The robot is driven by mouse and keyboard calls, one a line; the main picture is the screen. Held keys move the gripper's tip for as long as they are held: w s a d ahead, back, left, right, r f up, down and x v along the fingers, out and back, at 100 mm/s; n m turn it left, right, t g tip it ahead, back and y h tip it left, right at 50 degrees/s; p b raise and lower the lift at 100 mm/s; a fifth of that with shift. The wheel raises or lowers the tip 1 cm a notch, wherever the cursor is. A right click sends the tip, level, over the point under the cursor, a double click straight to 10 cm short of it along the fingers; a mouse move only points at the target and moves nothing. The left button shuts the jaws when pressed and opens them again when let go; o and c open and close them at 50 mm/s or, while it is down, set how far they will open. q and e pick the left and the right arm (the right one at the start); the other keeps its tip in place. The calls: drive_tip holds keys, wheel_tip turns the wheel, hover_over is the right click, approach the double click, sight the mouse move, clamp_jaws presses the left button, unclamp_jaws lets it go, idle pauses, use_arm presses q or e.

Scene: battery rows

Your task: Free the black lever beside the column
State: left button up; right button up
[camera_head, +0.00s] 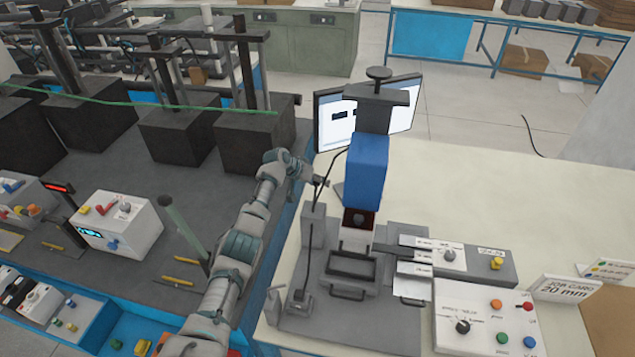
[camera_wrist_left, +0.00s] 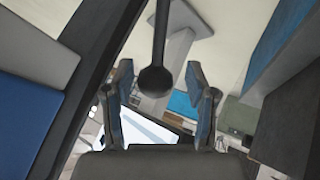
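The black lever (camera_head: 332,167) is a thin slanted rod beside the blue column (camera_head: 366,170) of the bench machine. In the left wrist view the lever (camera_wrist_left: 160,40) comes down from the top and ends in a round dark knob (camera_wrist_left: 157,81). My left gripper (camera_head: 318,182) is at the lever, left of the column. In the wrist view its two fingers (camera_wrist_left: 158,72) stand apart, one on each side of the knob, with gaps showing on both sides. How deep the knob sits between them is unclear. My right gripper is not in view.
A monitor (camera_head: 333,118) stands behind the column. A control box (camera_head: 485,327) with coloured buttons and a job card (camera_head: 570,289) are at the right. Dark battery blocks (camera_head: 255,138) with posts fill the left bench. The pale table (camera_head: 520,200) is clear at right.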

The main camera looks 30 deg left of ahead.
use_arm(q)
drive_tip(key=shift+s+a, duration=0.1)
drive_tip(key=shift+s+r, duration=0.15)
drive_tip(key=shift+r, duration=0.05)
drive_tip(key=v, duration=1.1)
drive_tip(key=shift+a, duration=0.25)
